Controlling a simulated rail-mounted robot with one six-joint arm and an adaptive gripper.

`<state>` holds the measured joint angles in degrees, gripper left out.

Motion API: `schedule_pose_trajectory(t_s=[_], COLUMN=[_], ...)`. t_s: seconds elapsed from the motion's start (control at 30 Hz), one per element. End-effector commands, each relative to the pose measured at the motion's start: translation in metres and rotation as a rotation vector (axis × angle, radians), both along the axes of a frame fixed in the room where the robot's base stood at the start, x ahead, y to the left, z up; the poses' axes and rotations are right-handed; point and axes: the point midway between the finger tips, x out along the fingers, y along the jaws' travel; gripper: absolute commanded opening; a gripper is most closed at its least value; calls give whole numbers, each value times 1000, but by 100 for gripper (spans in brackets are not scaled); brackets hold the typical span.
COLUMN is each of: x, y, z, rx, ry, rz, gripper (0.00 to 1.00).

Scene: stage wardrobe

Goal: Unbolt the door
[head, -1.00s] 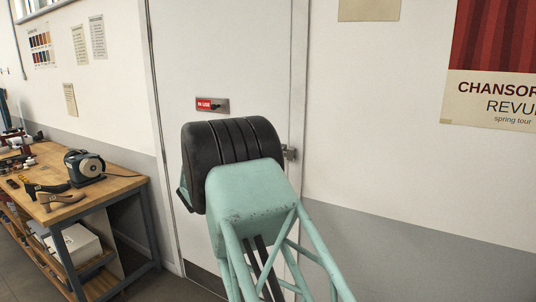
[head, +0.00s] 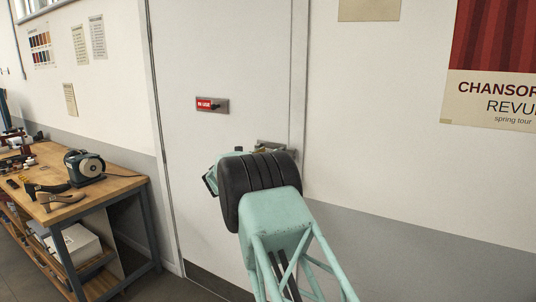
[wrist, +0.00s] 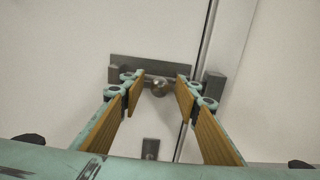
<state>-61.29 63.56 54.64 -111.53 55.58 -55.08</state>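The door (head: 225,60) is a pale panel, and it looks closed. A grey metal bolt (wrist: 150,66) with a round knob (wrist: 160,88) is mounted on it. In the head view the bolt (head: 270,145) shows only partly above my wrist. A dark block (wrist: 213,88) sits across the door's edge line, at the bolt's right. My gripper (wrist: 157,79) is open, with its two padded fingers on either side of the knob in the picture. I see no finger touching the knob. The fingers hide parts of the bolt, so whether its bar enters the block cannot be told.
A red-labelled plate (head: 211,104) is on the door above the bolt. A small dark fitting (wrist: 150,148) shows below the knob. A workbench (head: 120,186) with shoes and a grinder (head: 84,166) stands at the left. The wall at the right is clear apart from posters.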

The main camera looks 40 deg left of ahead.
Motion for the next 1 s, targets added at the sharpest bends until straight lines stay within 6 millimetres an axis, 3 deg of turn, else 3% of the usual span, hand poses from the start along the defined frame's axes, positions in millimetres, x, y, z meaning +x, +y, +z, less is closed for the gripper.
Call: schedule_pose_trajectory(t_s=[0.5,0.83,1.0], x=[7,7,7], y=[1,1,1], z=[0,0,0], rx=[0,0,0], ry=[0,0,0], rz=[0,0,0], gripper=[30,1,0])
